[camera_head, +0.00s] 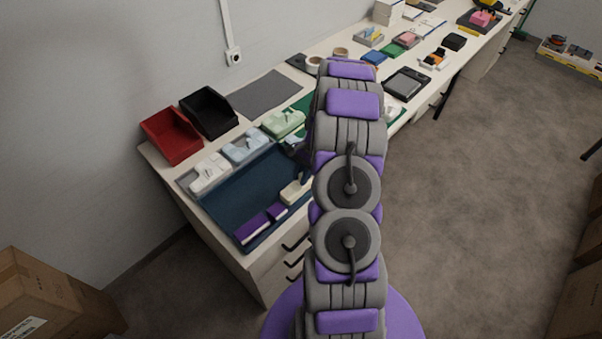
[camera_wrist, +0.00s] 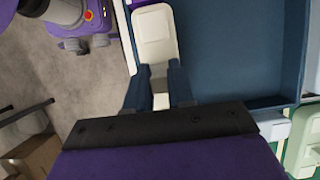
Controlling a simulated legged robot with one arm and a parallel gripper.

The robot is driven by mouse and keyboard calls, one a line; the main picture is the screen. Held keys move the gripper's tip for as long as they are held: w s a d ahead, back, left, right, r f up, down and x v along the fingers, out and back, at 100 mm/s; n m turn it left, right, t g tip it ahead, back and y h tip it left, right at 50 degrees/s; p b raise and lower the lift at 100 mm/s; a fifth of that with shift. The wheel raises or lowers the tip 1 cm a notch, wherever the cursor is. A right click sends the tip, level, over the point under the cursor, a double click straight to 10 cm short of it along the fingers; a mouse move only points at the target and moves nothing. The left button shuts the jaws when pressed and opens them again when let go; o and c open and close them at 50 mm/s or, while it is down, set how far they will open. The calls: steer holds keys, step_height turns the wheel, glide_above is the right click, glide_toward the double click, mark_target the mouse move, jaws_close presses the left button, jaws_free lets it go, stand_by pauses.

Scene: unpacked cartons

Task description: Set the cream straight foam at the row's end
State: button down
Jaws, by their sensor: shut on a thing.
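The cream straight foam (camera_head: 292,192) is at the right end of the blue tray (camera_head: 222,204), near its front side. Purple pieces (camera_head: 252,228) lie in line to its left along the front of the tray. In the wrist view the cream foam (camera_wrist: 154,38) is a long rounded block running away from my gripper (camera_wrist: 159,92). My gripper is shut on its near end, one finger on each side. A purple edge shows just past its far end; I cannot tell whether they touch. In the head view my arm hides most of the gripper.
White (camera_head: 209,173), pale blue (camera_head: 245,146) and green (camera_head: 283,123) pieces sit in holders behind the blue tray. A red bin (camera_head: 171,137) and a black bin (camera_head: 209,112) stand by the wall. The blue tray's middle is clear.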

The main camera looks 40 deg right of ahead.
steer(key=shift+d+f, duration=0.25)
steer(key=shift+f, duration=1.35)
steer(key=c, duration=0.9)
jaws_free()
steer(key=shift+d+r, duration=0.15)
steer(key=shift+r, duration=0.3)
steer(key=p+v, duration=0.2)
steer(key=v, duration=1.4)
steer(key=shift+d+p, duration=0.15)
steer(key=shift+p, duration=0.2)
steer(key=shift+w+r, duration=0.1)
steer(key=shift+r, duration=0.05)
